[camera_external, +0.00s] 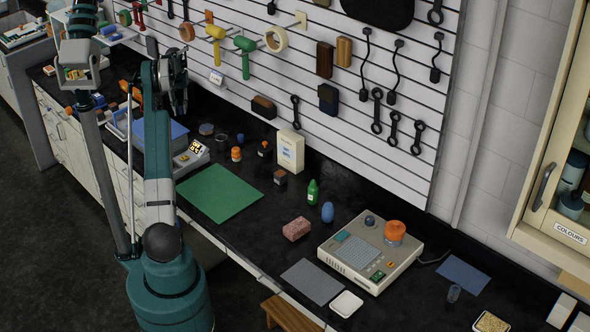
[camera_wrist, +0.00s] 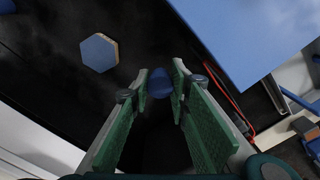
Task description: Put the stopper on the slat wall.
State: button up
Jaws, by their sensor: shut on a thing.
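My gripper (camera_external: 178,108) is over the back left of the bench, in front of the slat wall. In the wrist view its green-padded fingers (camera_wrist: 160,88) are shut on a small blue thing (camera_wrist: 160,81) at their tips. It may be the stopper, but its full shape is hidden. The white slat wall (camera_external: 415,75) rises behind the bench, with dark horizontal grooves. In the external view the held thing cannot be made out behind the fingers and arm.
Tools, tape and blocks hang on the wall, including a green mallet (camera_external: 245,45). A blue-topped box (camera_wrist: 235,35) is right of the fingers; a blue hexagonal piece (camera_wrist: 99,53) lies left. A cream carton (camera_external: 290,150) stands near the wall. A green mat (camera_external: 220,193) lies bare.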

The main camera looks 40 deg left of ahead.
jog(key=shift+d, duration=0.15)
dwell(0.6)
